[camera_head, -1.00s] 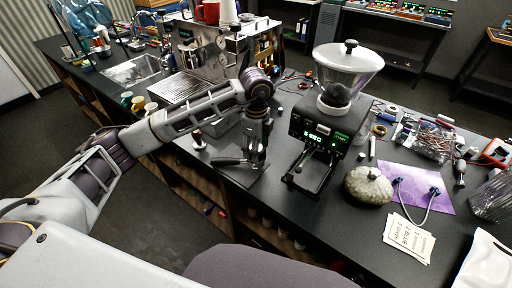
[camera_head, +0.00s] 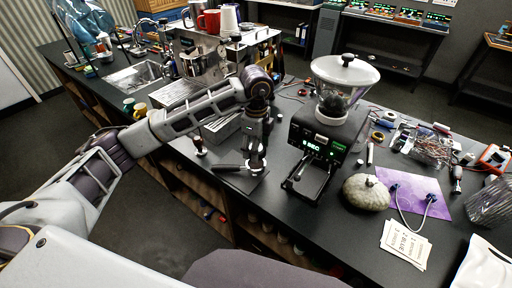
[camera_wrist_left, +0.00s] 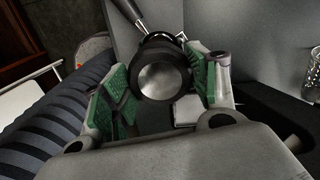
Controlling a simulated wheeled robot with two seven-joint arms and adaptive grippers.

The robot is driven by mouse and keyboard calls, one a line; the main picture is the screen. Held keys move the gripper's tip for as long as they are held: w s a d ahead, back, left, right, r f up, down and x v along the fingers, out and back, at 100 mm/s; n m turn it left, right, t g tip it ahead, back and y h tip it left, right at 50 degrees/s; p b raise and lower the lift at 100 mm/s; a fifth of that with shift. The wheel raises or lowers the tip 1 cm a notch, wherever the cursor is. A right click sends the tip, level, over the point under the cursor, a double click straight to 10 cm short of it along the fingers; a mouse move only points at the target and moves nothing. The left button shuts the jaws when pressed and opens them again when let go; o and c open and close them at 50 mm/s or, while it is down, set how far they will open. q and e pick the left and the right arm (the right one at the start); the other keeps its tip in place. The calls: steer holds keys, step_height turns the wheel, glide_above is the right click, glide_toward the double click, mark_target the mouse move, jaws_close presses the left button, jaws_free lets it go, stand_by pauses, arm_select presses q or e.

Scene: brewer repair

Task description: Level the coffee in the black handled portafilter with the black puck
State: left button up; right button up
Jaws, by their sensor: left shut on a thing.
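My left gripper (camera_head: 256,163) points down over the black mat (camera_head: 240,184) near the counter's front edge. In the left wrist view my left gripper (camera_wrist_left: 165,88) has its green pads on either side of the round black puck (camera_wrist_left: 163,77), which has a grey metallic top, and is shut on it. The portafilter's black handle (camera_head: 228,167) reaches left from under the gripper; in the wrist view the handle (camera_wrist_left: 128,8) comes in from the top. The puck covers most of the basket, so the coffee is hidden. I cannot tell whether puck and basket touch. My right gripper is not in view.
A grinder (camera_head: 325,140) with a clear hopper stands just right of the gripper. The espresso machine (camera_head: 212,62) is behind. A small tamper-like tool (camera_head: 199,147) stands to the left. A rounded stone-like object (camera_head: 366,193) and a purple sheet (camera_head: 425,190) lie to the right.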

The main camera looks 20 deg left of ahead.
arm_select(q)
steer(key=shift+r+p, duration=0.75)
steer(key=shift+r, duration=0.7)
